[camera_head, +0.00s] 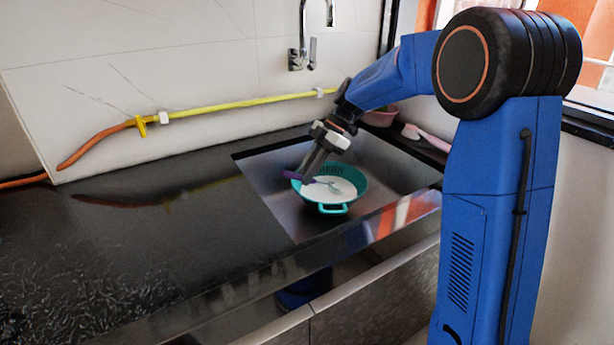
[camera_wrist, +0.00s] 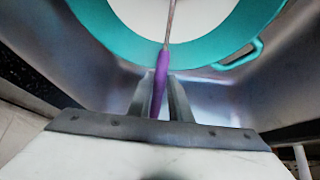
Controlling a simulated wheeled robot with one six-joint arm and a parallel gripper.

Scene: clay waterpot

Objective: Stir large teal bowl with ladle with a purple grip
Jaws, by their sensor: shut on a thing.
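The large teal bowl (camera_head: 351,173) sits in the metal sink, with white content inside and a handle on its near side. It also shows at the top of the wrist view (camera_wrist: 117,38). The ladle with a purple grip (camera_wrist: 161,72) is held in my gripper (camera_wrist: 162,88), which is shut on the purple grip. Its thin shaft reaches over the bowl's rim into the white content; the ladle's head is out of the wrist view. In the head view, the purple grip (camera_head: 294,175) shows at the bowl's left rim, below my gripper (camera_head: 309,172).
The metal sink (camera_head: 270,185) surrounds the bowl. A pink bowl (camera_head: 381,117) and a pink-and-white brush-like item (camera_head: 426,138) lie behind to the right. A faucet (camera_head: 303,45) is on the wall. The dark counter (camera_head: 130,220) at left is clear.

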